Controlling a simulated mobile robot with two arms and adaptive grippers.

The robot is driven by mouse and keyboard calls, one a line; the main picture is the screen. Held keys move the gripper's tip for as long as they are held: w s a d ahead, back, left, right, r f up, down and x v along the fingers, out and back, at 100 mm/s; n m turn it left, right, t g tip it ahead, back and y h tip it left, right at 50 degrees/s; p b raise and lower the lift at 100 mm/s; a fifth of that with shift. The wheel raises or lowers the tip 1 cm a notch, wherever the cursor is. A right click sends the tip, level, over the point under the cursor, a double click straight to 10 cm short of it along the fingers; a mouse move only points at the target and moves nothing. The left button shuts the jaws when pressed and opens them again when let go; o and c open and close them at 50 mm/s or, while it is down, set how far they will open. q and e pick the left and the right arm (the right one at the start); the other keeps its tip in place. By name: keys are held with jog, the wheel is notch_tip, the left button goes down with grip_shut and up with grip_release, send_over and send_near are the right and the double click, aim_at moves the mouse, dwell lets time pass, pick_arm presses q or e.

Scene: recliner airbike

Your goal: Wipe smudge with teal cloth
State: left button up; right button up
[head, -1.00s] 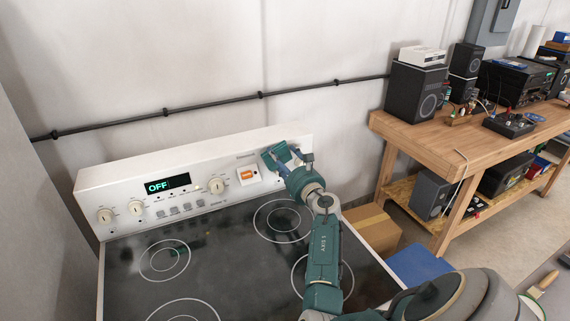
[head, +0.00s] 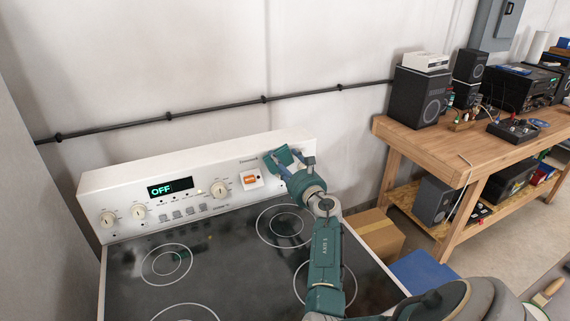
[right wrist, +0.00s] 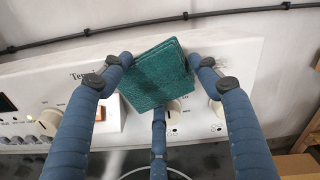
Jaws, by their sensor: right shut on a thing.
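The teal cloth (head: 281,157) is a folded square pad at the right end of the stove's white control panel (head: 120,182). My right gripper (head: 292,163) is shut on the cloth. In the right wrist view the cloth (right wrist: 157,74) sits between my blue fingers, in front of the panel and partly over a knob. I cannot tell whether it touches the panel. A faint grey smudge (right wrist: 236,57) shows on the panel just right of the cloth, partly behind a finger. My left gripper is not in view.
An orange switch (head: 250,179) and several knobs line the panel; the display reads OFF. The black cooktop (head: 215,255) lies below my right arm. A cardboard box (head: 378,232) and a wooden workbench (head: 420,140) with electronics stand to the right.

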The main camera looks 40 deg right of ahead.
jog(key=shift+w+d, duration=0.1)
jog(key=shift+w, duration=0.3)
